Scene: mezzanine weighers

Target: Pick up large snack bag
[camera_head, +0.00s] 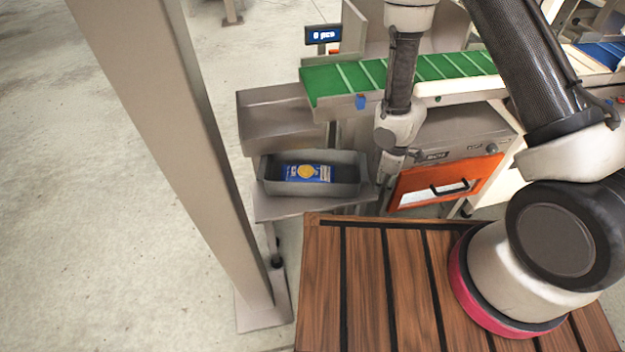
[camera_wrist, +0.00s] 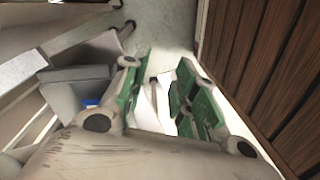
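The large snack bag (camera_head: 306,173) is dark blue with a yellow round print. It lies flat inside a grey bin (camera_head: 352,184) in the head view. In the wrist view only a small blue patch, probably the bag (camera_wrist: 90,103), shows in the grey bin (camera_wrist: 62,98), left of my fingers. My gripper (camera_wrist: 163,68) has green-padded fingers that stand apart with nothing between them. In the head view my gripper (camera_head: 387,163) hangs to the right of the bin, apart from the bag; its fingertips are hard to make out there.
The bin stands on a metal shelf (camera_head: 290,207) below a green cleated conveyor (camera_head: 345,77). An orange-fronted machine (camera_head: 446,182) stands to the right. A small display (camera_head: 323,35) is above. A thick metal post (camera_head: 170,130) rises at left. Open floor (camera_head: 80,210) lies beyond it.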

